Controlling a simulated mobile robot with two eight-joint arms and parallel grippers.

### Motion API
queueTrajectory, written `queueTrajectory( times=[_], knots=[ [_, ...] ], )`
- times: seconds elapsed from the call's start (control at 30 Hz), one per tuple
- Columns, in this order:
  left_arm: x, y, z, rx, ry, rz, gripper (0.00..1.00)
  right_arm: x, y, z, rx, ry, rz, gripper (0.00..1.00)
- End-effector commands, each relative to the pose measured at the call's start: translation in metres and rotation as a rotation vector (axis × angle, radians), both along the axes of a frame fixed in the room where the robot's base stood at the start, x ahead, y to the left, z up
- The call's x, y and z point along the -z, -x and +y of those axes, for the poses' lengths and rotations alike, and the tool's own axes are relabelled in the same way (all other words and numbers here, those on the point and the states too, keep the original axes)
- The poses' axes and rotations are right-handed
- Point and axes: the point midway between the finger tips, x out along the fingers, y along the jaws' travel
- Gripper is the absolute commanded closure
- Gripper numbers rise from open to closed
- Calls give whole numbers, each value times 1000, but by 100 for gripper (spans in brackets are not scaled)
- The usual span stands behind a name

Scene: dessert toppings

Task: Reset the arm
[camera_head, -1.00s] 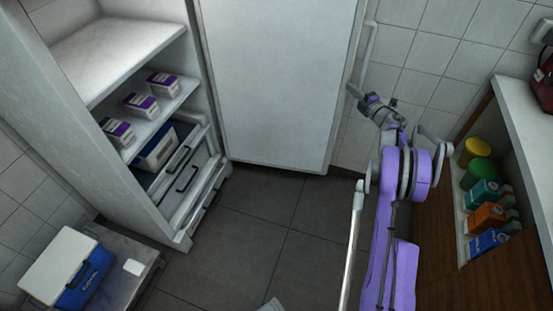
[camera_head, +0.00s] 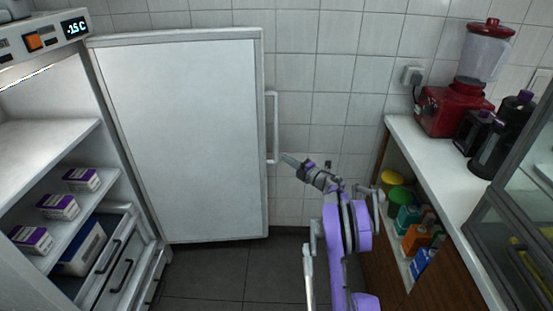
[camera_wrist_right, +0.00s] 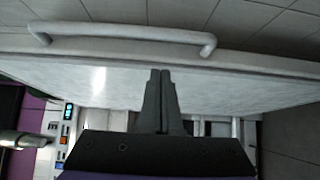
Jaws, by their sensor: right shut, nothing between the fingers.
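My right arm is purple and grey and stands in the middle right of the head view. Its gripper (camera_head: 289,160) is shut and empty, beside the long handle (camera_head: 273,127) of the open white freezer door (camera_head: 185,135). I cannot tell from the head view whether it touches the handle. In the right wrist view the two dark fingers (camera_wrist_right: 160,76) are together with nothing between them. The door handle (camera_wrist_right: 125,34) lies beyond the fingertips there, apart from them. My left gripper is not in view.
The open freezer (camera_head: 50,140) at left holds several purple-white boxes (camera_head: 82,180) on a shelf. A counter (camera_head: 437,165) at right carries a red blender (camera_head: 455,107) and dark bottles. Coloured containers (camera_head: 407,222) fill the shelf under it. Dark floor (camera_head: 205,270) is clear below the door.

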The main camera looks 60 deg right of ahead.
Motion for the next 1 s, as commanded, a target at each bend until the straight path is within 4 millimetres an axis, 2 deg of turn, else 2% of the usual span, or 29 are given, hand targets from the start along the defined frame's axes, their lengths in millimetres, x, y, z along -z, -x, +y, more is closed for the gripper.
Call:
queueTrajectory(
  times=[0.1, 0.27, 0.53, 0.63, 0.77, 0.9, 1.0],
  knots=[
    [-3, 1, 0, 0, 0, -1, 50, -1, 17, -10, 2, 1, 0, 100],
    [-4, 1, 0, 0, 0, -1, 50, 0, 27, -14, 2, 1, 1, 100],
    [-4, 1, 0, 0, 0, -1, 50, -1, 28, -14, 2, -1, 0, 100],
    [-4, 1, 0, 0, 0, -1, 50, -11, 17, -5, 13, -19, -16, 100],
    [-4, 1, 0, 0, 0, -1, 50, -47, -16, 28, 70, -101, -68, 100],
    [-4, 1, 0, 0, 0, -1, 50, -92, -50, 86, 175, -263, -130, 100],
    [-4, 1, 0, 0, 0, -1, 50, -112, -60, 133, 250, -399, -149, 100]
  ],
)
